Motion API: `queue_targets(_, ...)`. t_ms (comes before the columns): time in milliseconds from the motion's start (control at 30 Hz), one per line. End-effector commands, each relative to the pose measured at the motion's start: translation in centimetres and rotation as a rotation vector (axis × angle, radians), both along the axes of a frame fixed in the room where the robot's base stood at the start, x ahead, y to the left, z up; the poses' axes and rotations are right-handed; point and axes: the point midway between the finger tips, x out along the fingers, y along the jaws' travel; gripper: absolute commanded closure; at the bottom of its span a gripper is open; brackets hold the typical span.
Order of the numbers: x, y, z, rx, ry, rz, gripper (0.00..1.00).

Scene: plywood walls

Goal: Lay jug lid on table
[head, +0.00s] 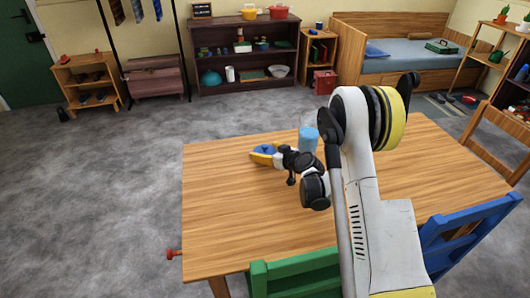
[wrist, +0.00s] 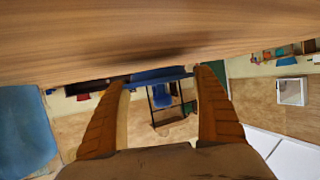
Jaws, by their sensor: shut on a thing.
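The jug lid (head: 267,148) is a small blue piece between the yellow fingertips of my gripper (head: 263,152), over the left part of the wooden table (head: 225,215). In the wrist view the lid (wrist: 160,74) shows as a thin blue band between the two orange-yellow fingers, close to the table surface (wrist: 150,35). My gripper is shut on it. I cannot tell whether the lid touches the table. The light blue jug (head: 308,141) stands on the table just right of my gripper, partly behind my arm. A blue shape at the left of the wrist view (wrist: 25,130) looks like the jug.
A green chair (head: 295,272) and a blue chair (head: 465,232) stand at the table's near side, and a wooden chair (head: 498,142) at its right. The tabletop left and front of my gripper is clear. Shelves (head: 243,55) and a bed (head: 395,52) stand far back.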

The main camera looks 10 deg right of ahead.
Motion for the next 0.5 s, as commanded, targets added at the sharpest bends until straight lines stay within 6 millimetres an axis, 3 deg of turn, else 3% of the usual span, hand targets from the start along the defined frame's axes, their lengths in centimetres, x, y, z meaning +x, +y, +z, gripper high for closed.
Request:
queue_targets(433, 0.0, 0.0, -1.2, 0.000, 0.001, 0.001, 0.44)
queue_targets(467, -0.1, 0.0, -1.2, 0.000, 0.001, 0.001, 0.19)
queue_targets(500, -0.1, 0.0, -1.3, 0.000, 0.001, 0.001, 0.06)
